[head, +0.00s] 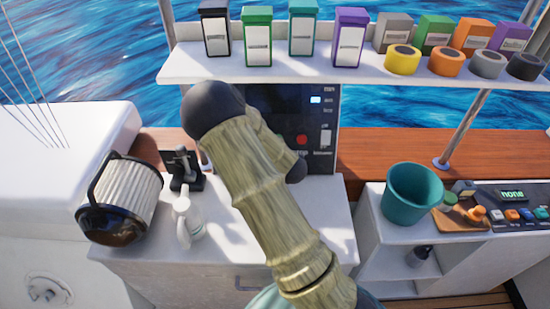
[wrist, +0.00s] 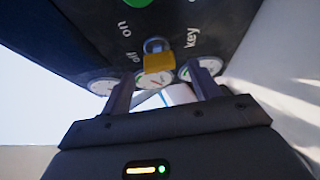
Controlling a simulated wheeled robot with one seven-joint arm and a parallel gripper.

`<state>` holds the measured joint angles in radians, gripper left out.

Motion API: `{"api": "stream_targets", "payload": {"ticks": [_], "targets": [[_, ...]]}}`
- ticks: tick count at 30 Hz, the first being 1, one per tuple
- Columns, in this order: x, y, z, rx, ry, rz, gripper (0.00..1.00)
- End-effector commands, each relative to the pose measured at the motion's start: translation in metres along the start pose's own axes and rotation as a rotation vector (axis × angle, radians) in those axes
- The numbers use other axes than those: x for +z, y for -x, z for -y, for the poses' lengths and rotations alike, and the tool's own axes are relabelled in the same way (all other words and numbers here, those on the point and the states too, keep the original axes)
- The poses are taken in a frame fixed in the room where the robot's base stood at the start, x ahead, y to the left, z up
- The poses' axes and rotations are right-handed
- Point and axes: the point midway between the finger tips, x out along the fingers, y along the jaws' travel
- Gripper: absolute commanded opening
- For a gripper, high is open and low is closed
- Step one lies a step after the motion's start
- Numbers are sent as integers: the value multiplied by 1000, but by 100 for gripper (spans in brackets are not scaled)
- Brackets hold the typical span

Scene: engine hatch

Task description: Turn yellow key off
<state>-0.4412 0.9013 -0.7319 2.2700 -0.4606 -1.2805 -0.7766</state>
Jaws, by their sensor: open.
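The yellow key (wrist: 158,63) sits in a round grey lock on a dark panel (wrist: 228,25) in the wrist view. The labels "on", "off" and "key" are printed around it, rotated in the picture. My gripper (wrist: 160,76) is open, with one finger to the left and one to the right of the key. I cannot tell whether either finger touches it. In the head view the dark panel (head: 325,110) stands behind the counter, and my arm hides the key and the gripper.
Round white gauges (wrist: 105,84) line the panel edge close to my fingers. In the head view a shelf (head: 290,66) with boxes and tape rolls hangs above the panel.

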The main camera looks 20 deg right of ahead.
Motion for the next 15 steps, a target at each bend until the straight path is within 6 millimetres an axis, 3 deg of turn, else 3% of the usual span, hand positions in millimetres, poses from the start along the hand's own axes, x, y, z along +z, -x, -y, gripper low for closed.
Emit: {"api": "stream_targets", "payload": {"ticks": [12, 15], "targets": [[0, 85, 1, 2, -3, 1, 62], [-1, 84, 2, 5, 3, -5, 62]]}}
